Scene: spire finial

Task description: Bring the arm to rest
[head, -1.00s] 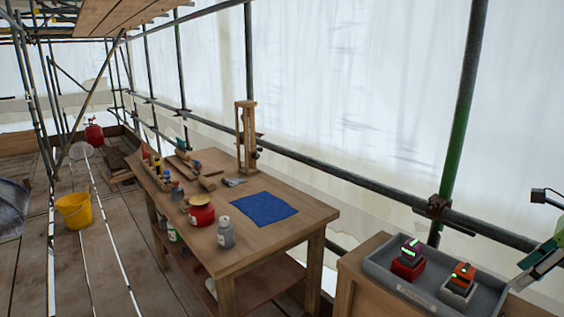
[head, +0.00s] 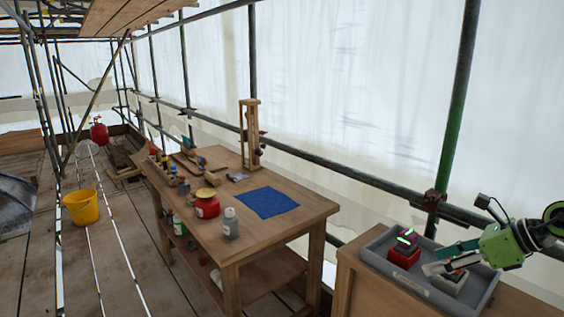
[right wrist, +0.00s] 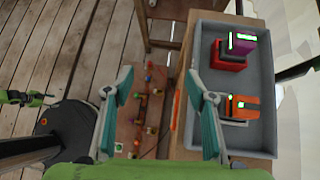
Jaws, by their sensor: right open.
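My right gripper (head: 436,259) is at the right of the head view, in front of and above the grey tray (head: 385,277). Its teal fingers are spread with nothing between them, as the right wrist view (right wrist: 158,84) also shows. In that view the tray (right wrist: 207,105) lies just right of the fingers. It holds a red block with a purple and black top (right wrist: 242,45) and a grey block with an orange top (right wrist: 240,106), both with green lights. A small green and black part, apparently my left gripper (right wrist: 22,97), shows at the far left; its fingers are unclear.
A yellow bucket (head: 81,208) stands on the planks. Scaffold poles (head: 455,120) run behind the tray.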

